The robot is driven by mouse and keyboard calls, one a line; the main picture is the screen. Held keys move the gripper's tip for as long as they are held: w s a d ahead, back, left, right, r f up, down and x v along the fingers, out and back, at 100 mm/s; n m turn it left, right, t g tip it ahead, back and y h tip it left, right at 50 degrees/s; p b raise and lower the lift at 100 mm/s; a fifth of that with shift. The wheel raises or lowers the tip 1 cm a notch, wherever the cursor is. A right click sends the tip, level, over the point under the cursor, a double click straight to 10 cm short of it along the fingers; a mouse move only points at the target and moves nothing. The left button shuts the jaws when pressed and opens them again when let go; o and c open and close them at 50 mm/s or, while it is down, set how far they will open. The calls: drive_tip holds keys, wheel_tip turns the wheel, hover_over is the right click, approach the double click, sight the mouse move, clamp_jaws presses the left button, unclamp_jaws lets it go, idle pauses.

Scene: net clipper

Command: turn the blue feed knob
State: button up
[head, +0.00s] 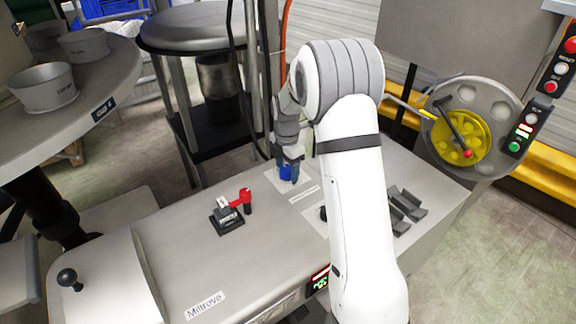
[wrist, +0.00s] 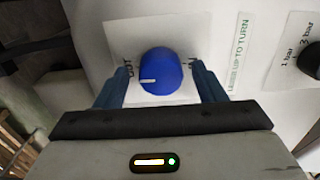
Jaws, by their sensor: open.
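The blue feed knob (wrist: 161,72) sits on a white label plate (wrist: 118,42) on the machine top. A pale line marks its left side in the wrist view. My gripper (wrist: 164,82) is open, with one blue-grey finger on each side of the knob. Small gaps show between the fingers and the knob, so it is not clasped. In the head view the knob (head: 286,173) is partly hidden by my gripper (head: 289,168), which points down over it.
A red-handled clamp (head: 232,210) stands left of the knob on the machine top (head: 180,255). A black knob (wrist: 312,60) is to the right in the wrist view. Black pedals (head: 407,204) and a yellow-hubbed wheel (head: 462,130) are further right. My arm hides part of the panel.

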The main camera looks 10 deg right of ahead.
drive_tip(key=shift+c, duration=0.3)
drive_tip(key=shift+r, duration=0.1)
drive_tip(key=c, duration=0.9)
